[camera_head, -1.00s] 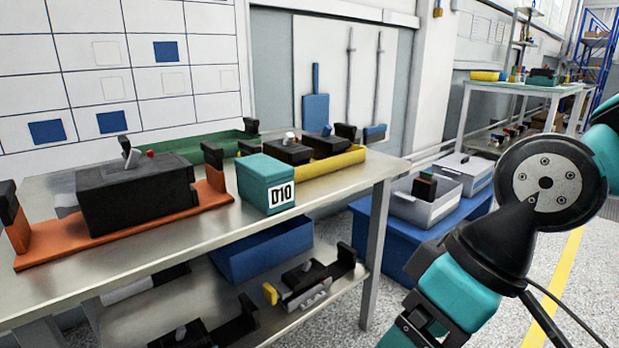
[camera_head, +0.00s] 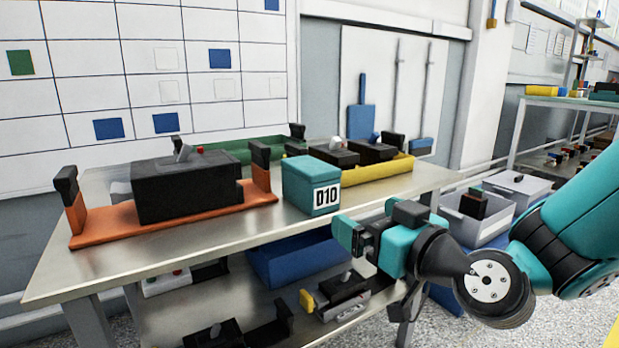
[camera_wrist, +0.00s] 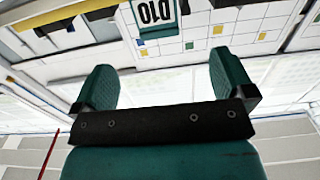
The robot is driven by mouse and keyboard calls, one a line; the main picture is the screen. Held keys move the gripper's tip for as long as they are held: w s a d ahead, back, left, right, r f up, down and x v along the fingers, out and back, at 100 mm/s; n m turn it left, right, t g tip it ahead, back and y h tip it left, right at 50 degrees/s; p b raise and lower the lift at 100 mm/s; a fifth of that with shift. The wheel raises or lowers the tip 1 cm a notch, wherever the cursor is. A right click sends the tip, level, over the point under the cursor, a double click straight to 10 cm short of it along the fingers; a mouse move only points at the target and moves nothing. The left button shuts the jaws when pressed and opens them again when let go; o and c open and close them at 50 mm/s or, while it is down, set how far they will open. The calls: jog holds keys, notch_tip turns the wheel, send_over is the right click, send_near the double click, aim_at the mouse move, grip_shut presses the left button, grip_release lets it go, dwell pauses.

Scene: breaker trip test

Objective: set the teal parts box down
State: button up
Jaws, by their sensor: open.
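The teal parts box (camera_head: 311,184) with a white "D10" label stands on the metal workbench (camera_head: 240,226) near its front edge, between the orange tray and the yellow tray. My gripper (camera_head: 342,231) is in front of the bench's right part, to the right of and a little below the box, apart from it. Its two teal fingers are spread and empty. In the wrist view the fingers (camera_wrist: 168,85) stand wide apart, and the box's label (camera_wrist: 155,12) shows upside down at the top edge, beyond them.
A black breaker unit sits on the orange tray (camera_head: 100,232) left of the box. The yellow tray (camera_head: 385,169) and green tray (camera_head: 245,148) lie behind. A blue bin (camera_head: 290,262) is on the lower shelf. A grey crate (camera_head: 470,221) stands right of the bench.

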aim_at(325, 190)
jog(key=p+x, duration=0.8)
jog(key=x, duration=0.1)
jog(key=shift+w+r+p, duration=0.2)
jog(key=shift+r+p, duration=0.1)
jog(key=shift+p, duration=0.1)
jog(key=shift+w+a+f+p, duration=0.2)
jog(key=shift+w+a+p, duration=0.15)
jog(key=shift+w+p, duration=0.25)
jog(key=p+x, duration=0.3)
jog(key=x, duration=0.2)
jog(key=shift+d+r+p, duration=0.1)
jog(key=shift+d+p, duration=0.1)
jog(key=shift+p, duration=0.2)
jog(key=shift+w+a, duration=0.1)
jog(key=shift+w, duration=0.1)
jog(key=c, duration=1)
jog(key=shift+c, duration=1.4)
